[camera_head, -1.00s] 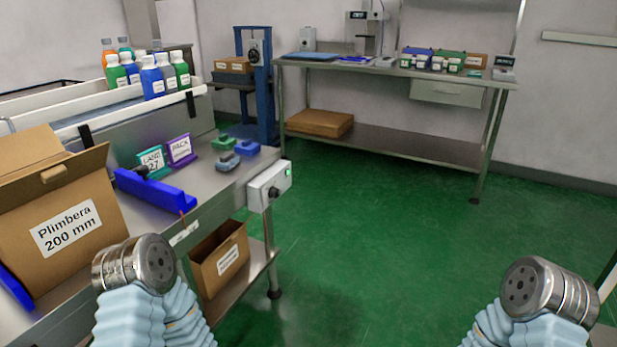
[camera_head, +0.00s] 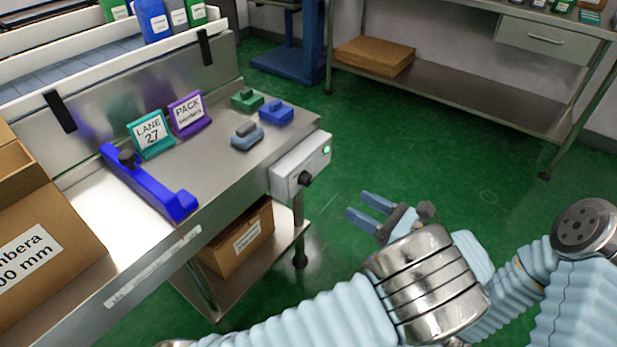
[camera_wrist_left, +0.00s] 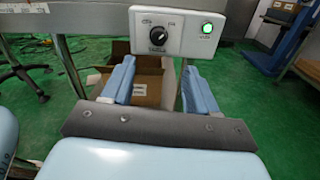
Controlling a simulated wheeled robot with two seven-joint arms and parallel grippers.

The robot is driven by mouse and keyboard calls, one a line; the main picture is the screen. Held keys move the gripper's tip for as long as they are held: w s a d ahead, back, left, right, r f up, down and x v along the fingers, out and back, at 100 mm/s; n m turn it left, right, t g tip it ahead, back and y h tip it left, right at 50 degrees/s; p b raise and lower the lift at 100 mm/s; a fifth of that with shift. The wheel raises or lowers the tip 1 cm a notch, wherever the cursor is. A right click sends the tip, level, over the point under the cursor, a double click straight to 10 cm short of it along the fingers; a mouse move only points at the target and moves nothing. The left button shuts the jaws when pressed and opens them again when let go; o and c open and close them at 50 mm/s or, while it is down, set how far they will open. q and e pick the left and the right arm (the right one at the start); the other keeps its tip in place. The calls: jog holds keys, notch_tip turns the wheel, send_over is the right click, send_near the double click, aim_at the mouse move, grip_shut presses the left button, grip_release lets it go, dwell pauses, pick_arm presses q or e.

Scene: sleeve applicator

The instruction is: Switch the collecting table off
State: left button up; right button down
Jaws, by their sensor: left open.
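The collecting table (camera_head: 222,165) is a metal bench on the left in the head view. A pale control box (camera_head: 301,165) sits on its right end, with a black rotary knob (camera_head: 305,179) and a lit green lamp (camera_head: 326,150). My left gripper (camera_head: 357,204) is open and empty, to the right of the box and apart from it. In the left wrist view the box (camera_wrist_left: 198,42), knob (camera_wrist_left: 158,36) and green lamp (camera_wrist_left: 207,28) show beyond and above the two open fingers (camera_wrist_left: 160,82). The knob's exact setting is too small to read. My right gripper is not visible.
On the table are a blue bar (camera_head: 150,184), a teal LANE 27 sign (camera_head: 150,133), a purple PACK sign (camera_head: 189,113) and small coloured blocks (camera_head: 276,113). A cardboard box (camera_head: 238,241) stands on the shelf below. Open green floor lies right of the table.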

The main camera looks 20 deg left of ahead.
aim_at(310, 181)
pick_arm(q)
jog(key=x, duration=1.3)
jog(key=shift+s+f+p, duration=0.15)
jog(key=shift+p, duration=0.2)
jog(key=c, duration=1)
jog(key=shift+c, duration=0.2)
